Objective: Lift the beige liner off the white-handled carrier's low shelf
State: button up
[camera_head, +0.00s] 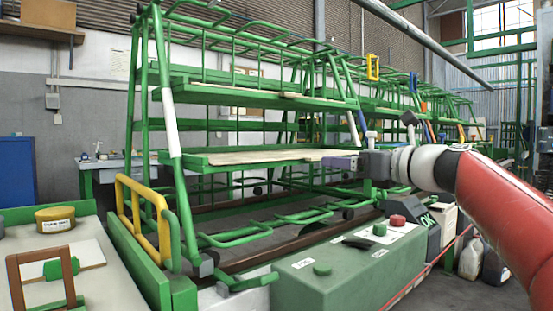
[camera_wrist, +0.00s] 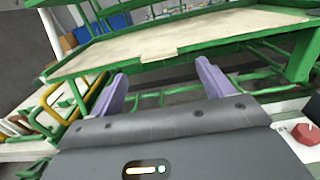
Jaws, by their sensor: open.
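The beige liner (camera_head: 255,157) lies flat on the low shelf (camera_head: 205,166) of the green carrier with the white-sleeved handle (camera_head: 167,120). In the wrist view the liner (camera_wrist: 165,42) spans the upper part, with a small tab at its near edge. My gripper (camera_head: 338,162) is at the right end of the low shelf in the head view. In the wrist view its two purple fingers (camera_wrist: 161,72) are apart and point toward the liner's near edge, with nothing seen between them but the shelf edge behind. I cannot tell whether the fingers touch the shelf.
An upper green shelf (camera_head: 250,95) hangs above the liner, and a slanted green post (camera_wrist: 303,52) stands right of the fingers. Below is a green control box (camera_head: 345,265) with a red button (camera_head: 397,220). A yellow-handled frame (camera_head: 140,215) stands left.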

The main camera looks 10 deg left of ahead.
jog(key=x, duration=0.6)
jog(key=shift+p, duration=0.45)
jog(key=shift+a+r, duration=0.1)
jog(key=shift+c, duration=0.4)
jog(key=c, duration=1)
